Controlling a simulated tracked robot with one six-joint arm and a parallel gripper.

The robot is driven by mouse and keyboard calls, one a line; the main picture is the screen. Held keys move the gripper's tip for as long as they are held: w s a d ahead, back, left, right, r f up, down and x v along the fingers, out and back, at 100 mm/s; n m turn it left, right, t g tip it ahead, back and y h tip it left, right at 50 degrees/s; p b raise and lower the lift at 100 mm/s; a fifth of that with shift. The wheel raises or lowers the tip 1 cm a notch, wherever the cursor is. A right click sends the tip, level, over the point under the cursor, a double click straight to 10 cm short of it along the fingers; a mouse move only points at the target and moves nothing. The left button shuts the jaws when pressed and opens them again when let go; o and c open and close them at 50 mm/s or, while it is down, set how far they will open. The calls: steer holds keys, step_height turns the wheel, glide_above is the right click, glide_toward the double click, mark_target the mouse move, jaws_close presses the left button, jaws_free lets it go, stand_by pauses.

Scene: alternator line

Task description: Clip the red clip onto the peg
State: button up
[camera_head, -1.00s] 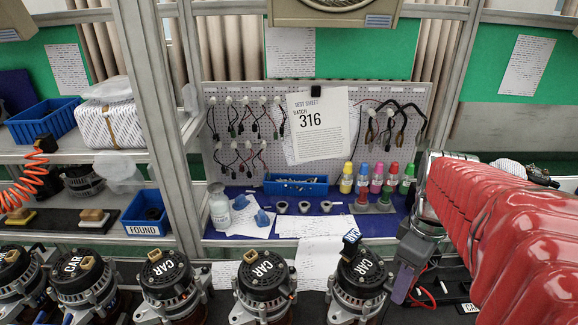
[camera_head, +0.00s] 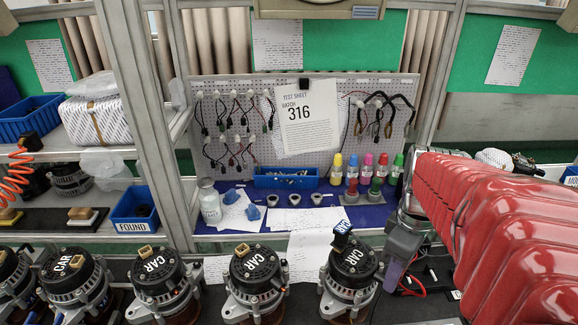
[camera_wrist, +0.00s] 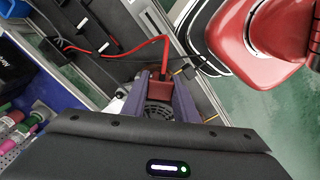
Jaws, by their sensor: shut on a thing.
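My gripper (camera_wrist: 161,78) shows in the wrist view as two purple fingers shut on the red clip (camera_wrist: 159,84). A red cable (camera_wrist: 120,50) runs from near the clip up and left to a black box. In the head view my gripper (camera_head: 391,281) hangs just right of the rightmost CAR alternator (camera_head: 351,272), and the clip is not clear there. A round grille (camera_wrist: 159,110) shows below the clip between the fingers in the wrist view. I cannot make out the peg in either view.
Several CAR alternators (camera_head: 258,275) stand in a row along the front. Behind them are papers, bottles (camera_head: 366,170), a blue bin (camera_head: 287,178) and a pegboard with a test sheet (camera_head: 308,115). Metal posts (camera_head: 143,120) stand at left. Black leads lie right of my gripper.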

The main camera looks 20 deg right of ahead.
steer(key=c, duration=0.4)
steer(key=shift+o, duration=0.2)
steer(key=shift+r, duration=0.15)
step_height(320, 180, up, 10)
steer(key=shift+f, duration=0.1)
stand_by(0.7)
steer(key=shift+r, duration=1.7)
steer(key=shift+d+f, duration=0.1)
